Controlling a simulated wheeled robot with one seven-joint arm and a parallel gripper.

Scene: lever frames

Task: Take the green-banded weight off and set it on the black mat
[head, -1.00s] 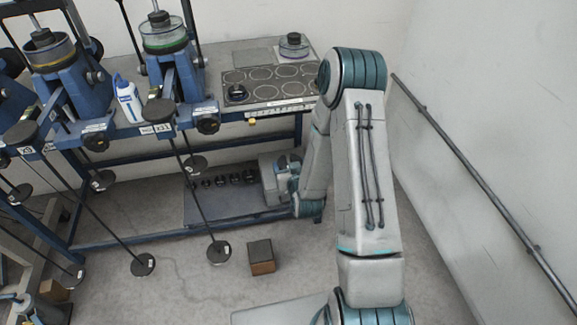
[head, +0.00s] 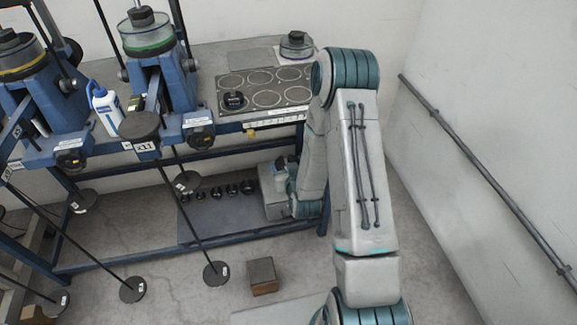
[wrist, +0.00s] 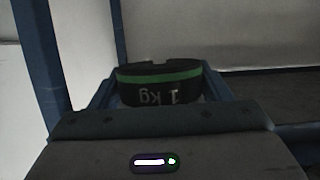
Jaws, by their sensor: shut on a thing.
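The green-banded weight (wrist: 160,88) is a dark disc with a green stripe and "1 kg" upside down in the wrist view. My gripper (wrist: 160,100) is shut on it. In the head view my gripper (head: 283,170) is low, under the bench top, beside the right end of a row of dark weights (head: 231,190). The held weight is hard to make out there. The row stands on a dark mat (head: 215,222) at the low level of the bench frame. Whether the held weight touches anything below is hidden.
A blue bench frame (head: 130,266) surrounds the low level. Lever rods with round hanger plates (head: 216,273) hang at the left and front. A brown-sided block (head: 262,275) lies on the floor. A dark plate with circles (head: 270,97) is on the bench top. A wall with a rail is at right.

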